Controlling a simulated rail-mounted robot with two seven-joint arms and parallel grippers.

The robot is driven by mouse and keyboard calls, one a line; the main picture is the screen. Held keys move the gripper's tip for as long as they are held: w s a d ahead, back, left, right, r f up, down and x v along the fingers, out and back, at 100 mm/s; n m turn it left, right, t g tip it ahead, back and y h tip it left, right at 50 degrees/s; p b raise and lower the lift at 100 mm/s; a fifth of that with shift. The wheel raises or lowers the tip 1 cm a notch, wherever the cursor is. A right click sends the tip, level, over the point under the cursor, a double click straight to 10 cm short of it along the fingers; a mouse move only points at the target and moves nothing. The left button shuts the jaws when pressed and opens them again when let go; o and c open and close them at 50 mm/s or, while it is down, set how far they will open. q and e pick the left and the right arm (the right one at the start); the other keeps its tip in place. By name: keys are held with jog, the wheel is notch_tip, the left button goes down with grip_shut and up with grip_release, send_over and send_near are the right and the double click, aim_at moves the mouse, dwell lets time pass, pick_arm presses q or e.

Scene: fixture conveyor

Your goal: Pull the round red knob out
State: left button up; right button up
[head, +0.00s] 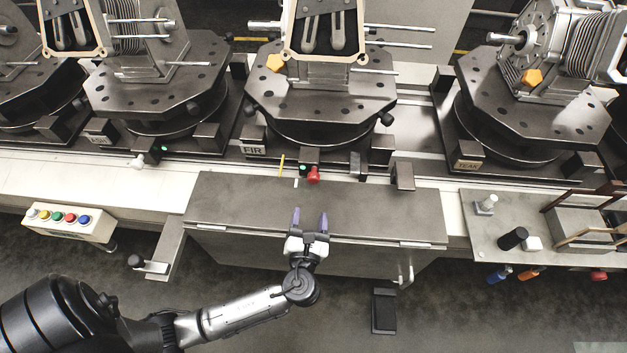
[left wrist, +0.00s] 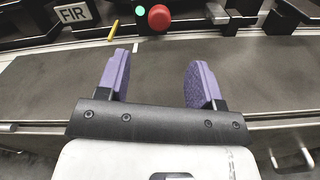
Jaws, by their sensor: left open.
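The round red knob (head: 314,175) sits low on the front of the middle fixture station, near the FIR label (head: 253,150). In the left wrist view the red knob (left wrist: 159,17) shows at the top, beyond the fingertips and between their lines. My left gripper (head: 310,215) is open and empty, with purple fingers pointing at the knob. It is over the grey cabinet top (head: 220,205), short of the knob and apart from it. The left wrist view shows the two spread fingers (left wrist: 157,72) with nothing between them. My right gripper is not in view.
A green light (left wrist: 140,12) is just left of the knob, and a yellow pin (head: 282,165) stands further left. Dark blocks, including one at the right (head: 403,175), line the conveyor edge. A button box (head: 70,222) stands at left; a tool shelf (head: 480,230) is at right.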

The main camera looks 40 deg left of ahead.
aim_at(313, 181)
pick_arm(q)
jog(key=b+x, duration=0.3)
jog(key=x, duration=0.9)
jog(key=shift+w+a, duration=0.1)
jog(key=shift+c, duration=0.2)
grip_shut()
